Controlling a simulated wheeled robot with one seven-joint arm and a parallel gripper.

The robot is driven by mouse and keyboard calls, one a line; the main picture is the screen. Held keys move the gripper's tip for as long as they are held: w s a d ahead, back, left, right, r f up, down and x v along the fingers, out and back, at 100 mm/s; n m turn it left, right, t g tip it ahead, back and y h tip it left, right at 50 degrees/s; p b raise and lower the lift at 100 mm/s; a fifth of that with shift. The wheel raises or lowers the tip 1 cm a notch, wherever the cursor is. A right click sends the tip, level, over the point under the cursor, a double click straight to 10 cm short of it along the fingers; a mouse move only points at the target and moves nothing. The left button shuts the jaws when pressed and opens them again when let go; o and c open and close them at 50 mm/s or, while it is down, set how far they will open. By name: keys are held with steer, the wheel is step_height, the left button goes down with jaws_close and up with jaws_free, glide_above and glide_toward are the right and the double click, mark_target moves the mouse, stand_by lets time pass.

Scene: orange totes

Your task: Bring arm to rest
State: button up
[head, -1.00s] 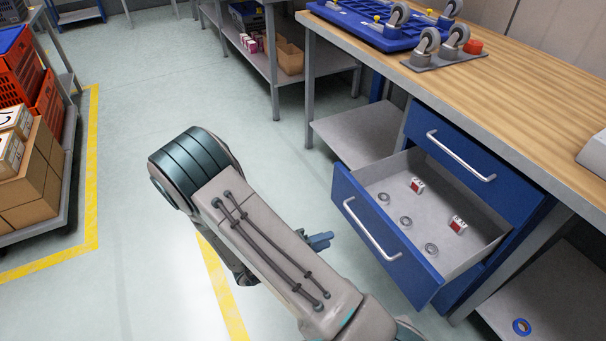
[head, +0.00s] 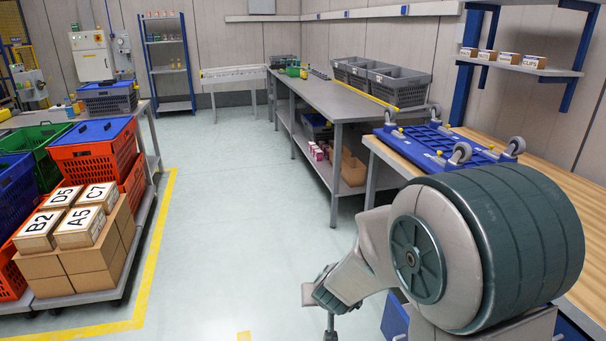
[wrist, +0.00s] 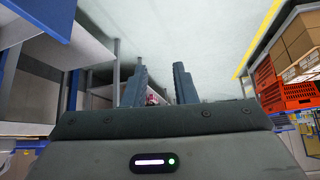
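My arm (head: 440,250) is folded up at the right of the head view, its large grey-green joint close to the camera and in front of the wooden workbench. My gripper (wrist: 159,68) shows in the wrist view with its two dark fingers apart and nothing held between them. Floor and distant shelving show beyond the fingers. In the head view the arm's lower end reaches down near the bottom edge, and I cannot make out the fingers there.
The wooden workbench (head: 555,185) carries a blue wheeled frame (head: 435,145). A blue drawer front (head: 394,318) shows beneath my arm. A cart with cartons (head: 85,265) and orange totes (head: 95,160) stands left. A grey table (head: 340,98) is behind. The floor between is clear.

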steer(key=s+d+r+g+y+p, duration=0.2)
steer(key=s+r+p, duration=0.2)
steer(key=s+r, duration=0.7)
steer(key=s+d+r+g+h+p, duration=0.2)
steer(key=s+d+r, duration=0.5)
steer(key=s+d, duration=0.1)
steer(key=shift+s+r+m+g+h, duration=0.3)
steer(key=shift+s+r+m+h, duration=0.1)
steer(key=shift+s, duration=0.3)
